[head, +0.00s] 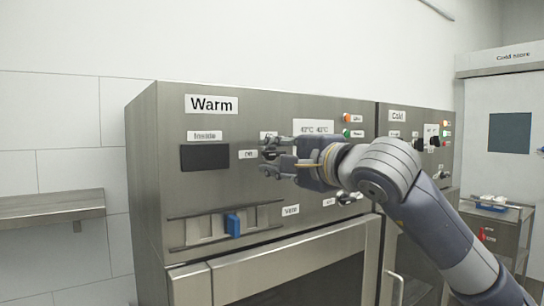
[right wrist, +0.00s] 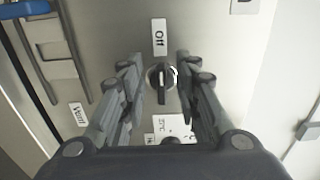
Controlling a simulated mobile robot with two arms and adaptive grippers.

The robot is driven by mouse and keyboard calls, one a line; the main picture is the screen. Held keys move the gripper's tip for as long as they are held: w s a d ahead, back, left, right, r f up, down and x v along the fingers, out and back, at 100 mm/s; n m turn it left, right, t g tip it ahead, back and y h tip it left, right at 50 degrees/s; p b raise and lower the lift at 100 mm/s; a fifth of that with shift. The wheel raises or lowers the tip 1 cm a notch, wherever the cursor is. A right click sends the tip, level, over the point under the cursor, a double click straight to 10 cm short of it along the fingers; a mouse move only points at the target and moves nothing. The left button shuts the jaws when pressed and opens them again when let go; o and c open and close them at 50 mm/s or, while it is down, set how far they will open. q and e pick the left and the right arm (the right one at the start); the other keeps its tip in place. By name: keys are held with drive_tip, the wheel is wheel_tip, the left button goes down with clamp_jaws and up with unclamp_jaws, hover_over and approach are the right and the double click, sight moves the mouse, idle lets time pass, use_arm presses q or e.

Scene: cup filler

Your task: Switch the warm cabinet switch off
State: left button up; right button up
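The warm cabinet (head: 150,190) stands in the middle of the head view with a "Warm" sign. Its rotary switch shows in the right wrist view as a round dark knob (right wrist: 161,84) with a narrow bar handle. An "Off" label (right wrist: 158,37) lies above it there; that label also shows in the head view (head: 248,154). The bar runs roughly up and down in the wrist view, in line with the label; I cannot tell which end points. My right gripper (right wrist: 158,66) is open, its fingers on both sides of the knob with gaps. In the head view its fingers largely hide the switch.
A blue-handled slider (head: 233,225) and a dark "Inside" display (head: 205,157) are on the same panel. Orange and green lamps (head: 346,119) sit at the upper right. The cold cabinet (head: 400,117) adjoins on the right. A wall shelf (head: 50,205) is at the left.

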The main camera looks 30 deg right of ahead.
drive_tip(key=s+d, duration=0.1)
drive_tip(key=s, duration=0.9)
drive_tip(key=shift+s+d, duration=0.25)
drive_tip(key=shift+s, duration=0.05)
